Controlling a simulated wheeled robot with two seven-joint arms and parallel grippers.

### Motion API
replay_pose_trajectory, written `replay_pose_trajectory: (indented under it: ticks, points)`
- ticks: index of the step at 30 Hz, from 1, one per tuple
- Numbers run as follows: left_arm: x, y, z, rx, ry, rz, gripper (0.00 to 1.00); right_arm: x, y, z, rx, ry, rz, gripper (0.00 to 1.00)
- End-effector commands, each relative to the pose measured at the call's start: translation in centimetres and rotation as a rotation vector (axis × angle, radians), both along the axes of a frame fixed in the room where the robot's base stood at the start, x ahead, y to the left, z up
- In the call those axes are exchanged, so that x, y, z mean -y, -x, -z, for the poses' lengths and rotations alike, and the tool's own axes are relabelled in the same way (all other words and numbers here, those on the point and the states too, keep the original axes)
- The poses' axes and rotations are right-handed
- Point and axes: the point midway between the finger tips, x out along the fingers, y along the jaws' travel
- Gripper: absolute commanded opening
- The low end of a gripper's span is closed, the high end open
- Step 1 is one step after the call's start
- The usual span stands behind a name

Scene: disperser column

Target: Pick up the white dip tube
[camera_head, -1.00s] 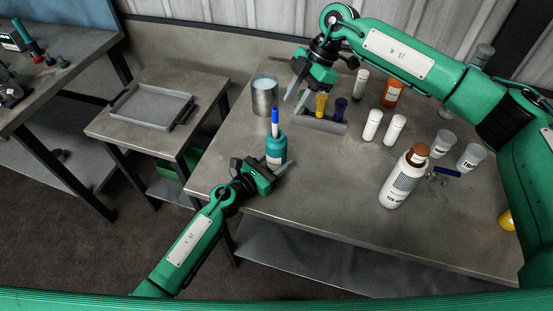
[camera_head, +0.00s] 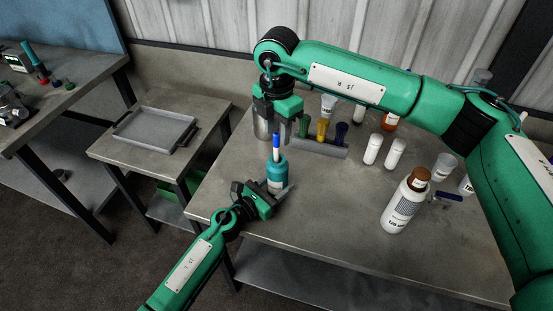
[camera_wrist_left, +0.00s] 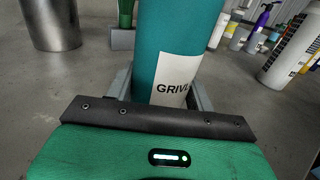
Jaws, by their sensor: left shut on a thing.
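A teal bottle (camera_head: 277,172) stands upright near the table's left edge. It shows large in the left wrist view (camera_wrist_left: 178,50) with a white label. A blue and white piece (camera_head: 276,148) rises from its neck; I cannot tell whether its white part is the dip tube. My left gripper (camera_head: 273,192) is shut on the bottle's lower body. My right gripper (camera_head: 279,136) points down just above and behind the bottle's top. Its fingers look apart with nothing clearly held, and they overlap the metal cup in the picture. No separate white tube is clear.
A metal cup (camera_head: 261,126) stands behind the bottle. A grey rack (camera_head: 320,147) holds green, yellow and navy pumps. White bottles (camera_head: 372,149), a large white bottle (camera_head: 402,206) and clear cups (camera_head: 445,164) stand to the right. The table's front middle is clear.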

Motion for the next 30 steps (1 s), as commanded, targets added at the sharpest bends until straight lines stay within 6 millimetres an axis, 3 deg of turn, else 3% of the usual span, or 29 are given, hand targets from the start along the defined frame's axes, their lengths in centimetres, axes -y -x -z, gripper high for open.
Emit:
replay_pose_trajectory:
  ticks: [8, 16, 23, 24, 30]
  points:
    - [0.0, 0.0, 0.0, 0.000, 0.000, -0.001, 0.28, 0.0, -0.2, 2.5, -0.001, -0.001, 0.000, 0.39]
    - [0.0, 0.0, 0.0, 0.000, 0.000, 0.000, 0.28, 0.0, -0.5, 6.4, -0.003, -0.001, 0.001, 0.39]
    - [0.0, 0.0, 0.0, 0.000, 0.000, 0.000, 0.28, 0.0, -0.5, 6.8, -0.001, -0.002, 0.001, 0.39]
    - [0.0, 0.0, 0.0, 0.000, 0.000, 0.000, 0.28, 0.0, -0.5, 6.8, -0.001, -0.002, 0.001, 0.38]
    - [0.0, 0.0, 0.0, 0.000, 0.000, 0.000, 0.28, 0.0, -0.5, 6.8, -0.001, -0.002, 0.001, 0.00]
